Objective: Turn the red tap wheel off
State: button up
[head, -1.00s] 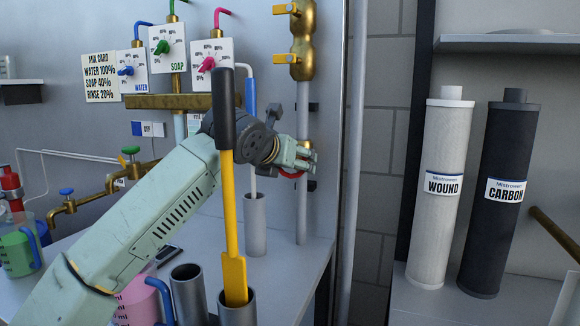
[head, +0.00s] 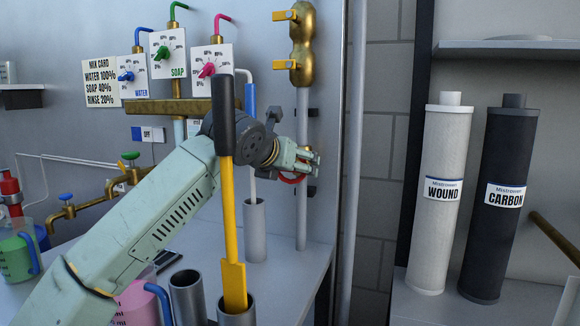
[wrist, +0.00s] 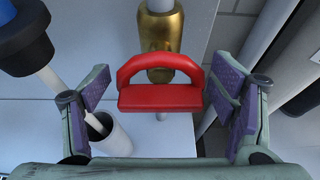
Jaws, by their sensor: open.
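The red tap wheel (wrist: 160,97) is a flat red bar with a curved loop, in the middle of the wrist view. It sits in front of a brass fitting (wrist: 162,45) on a pale vertical pipe. My gripper (wrist: 159,72) is open, with one purple-padded finger on each side of the wheel and clear gaps between. In the head view, my gripper (head: 308,162) is at the pipe, and only part of the red wheel (head: 290,180) shows beneath it. The gripper and my arm hide the rest.
A yellow-shafted tool with a black grip (head: 231,200) stands in a grey cup, in front of my arm in the head view. A grey tube holder (head: 255,235) stands close to the pipe. White and black filter cartridges (head: 436,230) stand at the right.

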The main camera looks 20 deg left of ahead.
notch_tip(320, 180, up, 10)
jog(key=shift+f, duration=0.25)
dwell(0.4)
